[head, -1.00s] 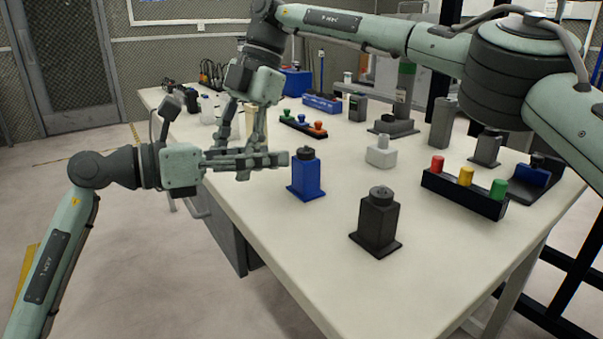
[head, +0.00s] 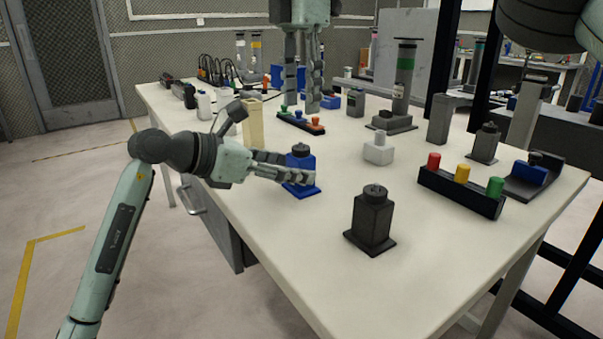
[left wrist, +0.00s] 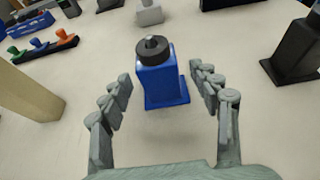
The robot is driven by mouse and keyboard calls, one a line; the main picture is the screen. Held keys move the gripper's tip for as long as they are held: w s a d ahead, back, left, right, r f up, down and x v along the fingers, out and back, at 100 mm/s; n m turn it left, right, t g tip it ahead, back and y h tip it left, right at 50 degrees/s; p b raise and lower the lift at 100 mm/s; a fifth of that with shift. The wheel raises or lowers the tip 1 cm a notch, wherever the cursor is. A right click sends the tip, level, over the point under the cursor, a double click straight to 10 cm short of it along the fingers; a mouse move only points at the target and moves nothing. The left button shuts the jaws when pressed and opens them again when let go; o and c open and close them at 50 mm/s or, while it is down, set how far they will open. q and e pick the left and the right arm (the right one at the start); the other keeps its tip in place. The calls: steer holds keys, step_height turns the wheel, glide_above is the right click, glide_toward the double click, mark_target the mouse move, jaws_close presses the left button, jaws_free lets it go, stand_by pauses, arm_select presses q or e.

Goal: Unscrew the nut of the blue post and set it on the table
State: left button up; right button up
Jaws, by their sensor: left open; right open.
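The blue post (head: 303,170) stands upright on the table (head: 270,220), left of the middle. Its dark round nut (head: 300,150) sits on top. In the left wrist view the blue post (left wrist: 160,82) and the nut (left wrist: 153,50) show ahead, between the spread fingers. My left gripper (head: 300,173) is open and low at the post's near left side; in its wrist view (left wrist: 172,95) the fingers look clear of the post. My right gripper (head: 302,105) is open and empty, pointing down over the far part of the table, behind the blue post.
A black post (head: 373,215) stands to the right, nearer the front edge. A white block (head: 378,150) and a rack with red, yellow and green pegs (head: 455,188) are farther right. A beige block (head: 253,123) stands behind my left gripper.

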arm_select(q)
steer(key=shift+x, duration=1.35)
steer(key=shift+c, duration=0.5)
jaws_close()
